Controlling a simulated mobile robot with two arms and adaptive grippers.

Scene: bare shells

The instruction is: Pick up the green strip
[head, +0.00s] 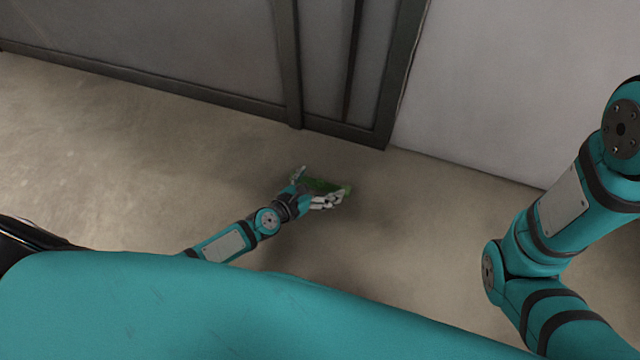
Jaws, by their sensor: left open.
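The green strip (324,187) lies low by the floor in the middle of the head view, running roughly left to right. My left gripper (318,187) is open, with one finger on the upper left side of the strip and the other on its lower right side. The fingers cover part of the strip. I cannot tell whether they touch it. My right arm shows at the right, but its gripper is out of the picture.
A dark-framed grey panel (200,45) stands along the back, with a pale wall (500,90) to its right. The beige floor (110,150) is bare to the left of the strip.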

